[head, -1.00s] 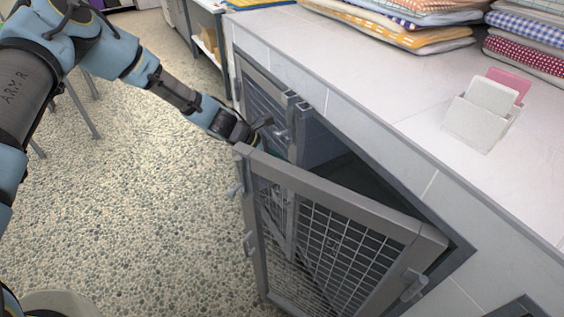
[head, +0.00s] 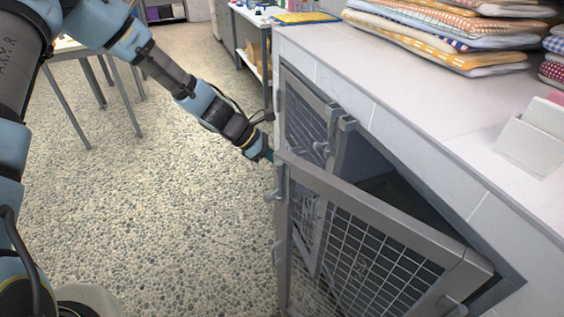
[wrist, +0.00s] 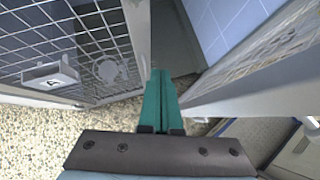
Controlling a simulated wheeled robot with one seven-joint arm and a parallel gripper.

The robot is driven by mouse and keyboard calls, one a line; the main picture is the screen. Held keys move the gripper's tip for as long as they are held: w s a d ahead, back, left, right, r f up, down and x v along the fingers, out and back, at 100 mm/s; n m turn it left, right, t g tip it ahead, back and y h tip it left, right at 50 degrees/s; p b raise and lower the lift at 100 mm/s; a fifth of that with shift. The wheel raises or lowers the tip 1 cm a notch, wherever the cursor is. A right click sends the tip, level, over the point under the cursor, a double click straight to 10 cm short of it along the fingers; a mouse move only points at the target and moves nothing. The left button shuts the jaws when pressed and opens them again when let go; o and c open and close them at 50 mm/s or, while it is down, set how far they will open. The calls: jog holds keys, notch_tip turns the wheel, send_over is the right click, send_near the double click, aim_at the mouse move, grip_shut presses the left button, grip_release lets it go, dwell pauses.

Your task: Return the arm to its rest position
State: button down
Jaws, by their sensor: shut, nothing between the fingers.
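My arm reaches from the upper left of the head view down to the kennel front. My gripper (wrist: 160,72) shows in the wrist view as two green fingers pressed together, with nothing between them. In the wrist view, mesh panels stand to the left and a grey door edge (wrist: 245,85) lies close to the right of the fingers.
A second mesh door (head: 305,125) stands beside the open one. The white counter (head: 400,100) above holds folded towels (head: 440,35) and a card holder (head: 530,145). A table (head: 70,48) stands at the back left. The pebbled floor (head: 150,220) to the left is clear.

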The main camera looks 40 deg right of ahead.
jog(key=shift+a+r, duration=0.1)
jog(key=shift+a, duration=0.05)
jog(key=w+a+r+m+t+y, duration=0.1)
jog(key=w+a+r+m+t, duration=0.15)
jog(key=w+a, duration=0.45)
jog(key=w+a+r+m+t+y, duration=0.1)
jog(key=w+a+r+m, duration=0.15)
jog(key=a, duration=0.75)
jog(key=w+a+r+m+t+y, duration=0.2)
jog(key=w+a+r, duration=0.15)
jog(key=a, duration=0.55)
jog(key=s+a+r+m+t+y, duration=0.1)
jog(key=a+r+m, duration=0.1)
jog(key=a, duration=0.8)
jog(key=s+a+r+m+t+y, duration=0.1)
jog(key=a+r, duration=0.4)
jog(key=a, duration=0.6)
jog(key=shift+a+r+m, duration=0.3)
jog(key=shift+m, duration=0.1)
